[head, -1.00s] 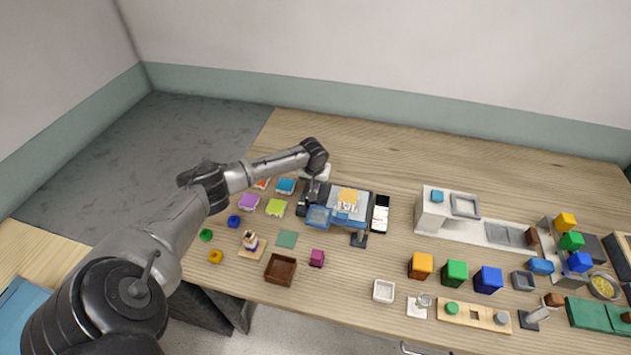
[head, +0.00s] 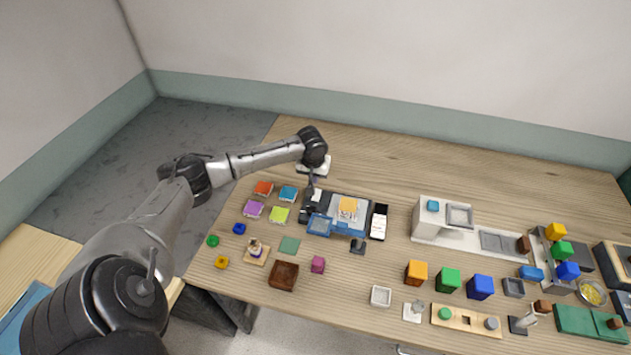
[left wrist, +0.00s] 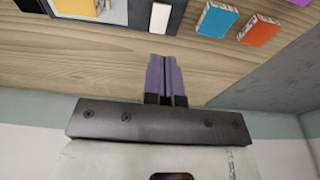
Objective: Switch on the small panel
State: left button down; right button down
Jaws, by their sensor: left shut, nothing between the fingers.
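A small dark panel (head: 308,208) stands at the left end of the grey equipment in the middle of the table. It carries a white rocker-like piece (head: 316,195). In the left wrist view the dark panel (left wrist: 135,12) is at the top edge, with the white piece (left wrist: 160,18) on it. My left gripper (head: 312,186) is beside the panel's far end. Its fingers (left wrist: 165,72) are together and empty, and in the left wrist view they appear just short of the panel, over bare wood. Whether they touch it cannot be told. My right gripper is not in view.
Several coloured flat blocks (head: 263,188) lie left of the panel. A tray with a yellow-topped item (head: 348,207) and a blue-framed piece (head: 319,225) adjoin it on the right. The table behind the panel is clear on the right. A brown box (head: 283,276) stands in front.

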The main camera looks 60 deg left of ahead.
pick_arm(q)
jog(key=shift+s+d+r, duration=0.15)
jog(key=shift+r, duration=0.35)
jog(key=shift+s+d+r, duration=0.1)
jog(key=shift+d+r, duration=0.05)
jog(key=shift+r, duration=0.3)
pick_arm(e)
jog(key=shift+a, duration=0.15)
